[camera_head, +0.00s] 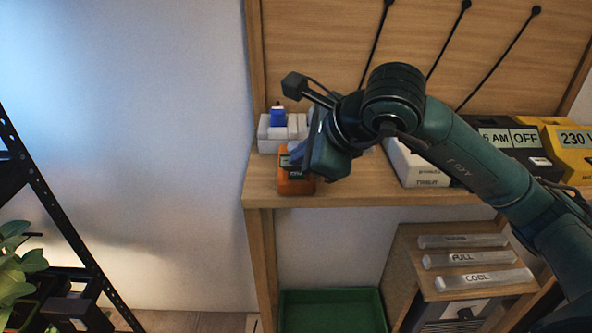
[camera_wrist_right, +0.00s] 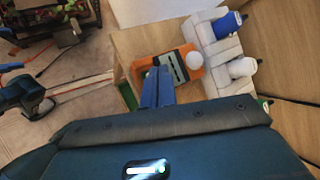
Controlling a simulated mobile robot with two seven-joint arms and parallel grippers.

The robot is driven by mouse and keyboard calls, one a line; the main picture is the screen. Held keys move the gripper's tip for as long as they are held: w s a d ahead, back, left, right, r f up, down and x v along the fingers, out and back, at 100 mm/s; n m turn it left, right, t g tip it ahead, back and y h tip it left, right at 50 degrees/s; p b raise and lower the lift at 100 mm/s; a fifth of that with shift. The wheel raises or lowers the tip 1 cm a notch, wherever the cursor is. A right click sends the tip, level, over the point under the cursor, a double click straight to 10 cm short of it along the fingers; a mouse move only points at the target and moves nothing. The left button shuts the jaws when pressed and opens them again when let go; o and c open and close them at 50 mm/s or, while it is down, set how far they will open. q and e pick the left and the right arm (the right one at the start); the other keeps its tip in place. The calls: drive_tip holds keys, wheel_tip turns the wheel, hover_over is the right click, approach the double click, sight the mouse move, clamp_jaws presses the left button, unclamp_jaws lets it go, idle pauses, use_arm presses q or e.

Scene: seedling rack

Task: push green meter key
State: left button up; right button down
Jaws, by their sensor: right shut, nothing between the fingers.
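The orange meter (camera_head: 296,185) stands near the left front of the wooden shelf. In the right wrist view, the meter (camera_wrist_right: 190,73) shows a dark face and a round pale knob. I cannot make out its green key; the fingers cover part of the meter. My right gripper (camera_head: 297,156) is over the meter in the head view. In the right wrist view, its blue fingers (camera_wrist_right: 157,84) are shut and empty, with their tips at the meter's near edge. I cannot tell whether they touch it. I do not see my left gripper in the head view.
A white holder (camera_head: 272,134) with a blue-capped item (camera_head: 278,116) stands just behind the meter. A white timer box (camera_head: 419,169), a dark box (camera_head: 511,137) and a yellow box (camera_head: 572,145) stand to the right. A green tray (camera_head: 333,298) lies below the shelf.

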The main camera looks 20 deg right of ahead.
sight(301, 177)
wheel_tip(301, 177, up, 6)
drive_tip(key=p, duration=0.3)
drive_tip(key=shift+f, duration=0.15)
